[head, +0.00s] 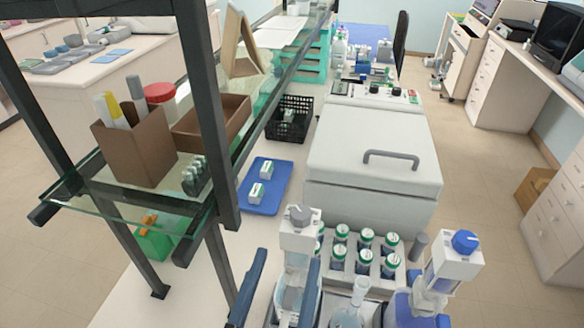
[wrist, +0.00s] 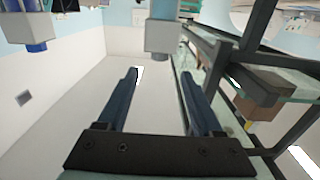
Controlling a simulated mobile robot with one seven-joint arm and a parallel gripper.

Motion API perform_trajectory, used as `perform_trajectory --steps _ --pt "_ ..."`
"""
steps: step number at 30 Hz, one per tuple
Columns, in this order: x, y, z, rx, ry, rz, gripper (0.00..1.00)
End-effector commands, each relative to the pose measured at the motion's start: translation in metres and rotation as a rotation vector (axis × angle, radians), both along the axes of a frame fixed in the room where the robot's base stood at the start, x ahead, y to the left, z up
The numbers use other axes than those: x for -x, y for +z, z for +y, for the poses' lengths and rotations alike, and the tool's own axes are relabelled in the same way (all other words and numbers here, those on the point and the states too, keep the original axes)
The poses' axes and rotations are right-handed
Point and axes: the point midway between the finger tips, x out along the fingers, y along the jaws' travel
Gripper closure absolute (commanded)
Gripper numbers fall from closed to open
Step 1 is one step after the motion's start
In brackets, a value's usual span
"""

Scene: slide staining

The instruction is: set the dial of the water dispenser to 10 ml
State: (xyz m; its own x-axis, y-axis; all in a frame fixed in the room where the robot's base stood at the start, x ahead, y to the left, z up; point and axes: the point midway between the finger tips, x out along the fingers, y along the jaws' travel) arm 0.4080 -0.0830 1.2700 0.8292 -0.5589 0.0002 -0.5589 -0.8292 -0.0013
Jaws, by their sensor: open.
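Two bottle-top dispensers stand at the front of the bench in the head view. One has a grey dial (head: 300,214) on a white head. The other has a blue dial (head: 465,241) on a white head, to its right. I cannot read any label or dial setting, so which holds water is unclear. My gripper (head: 287,260) is open and empty, its fingers at the bottom of the head view near the grey-dial dispenser. In the wrist view, my gripper (wrist: 160,74) points towards a grey-white dispenser head (wrist: 159,36), apart from it. The blue dial (wrist: 37,48) shows at upper left.
A rack of green-capped bottles (head: 365,238) stands between and behind the dispensers. A large white machine (head: 375,140) is behind it. A glass shelf on dark posts (head: 205,90) stands at left. A blue tray (head: 270,199) lies on the bench.

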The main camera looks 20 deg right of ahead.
Motion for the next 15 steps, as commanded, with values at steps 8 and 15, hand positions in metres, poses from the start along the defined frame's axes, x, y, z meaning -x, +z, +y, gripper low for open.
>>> perform_trajectory --steps 8,15 --pt "-0.016 -0.005 -0.012 0.000 -0.005 -0.005 0.32" --pt "-0.036 -0.006 -0.026 -0.002 -0.007 -0.007 0.32"
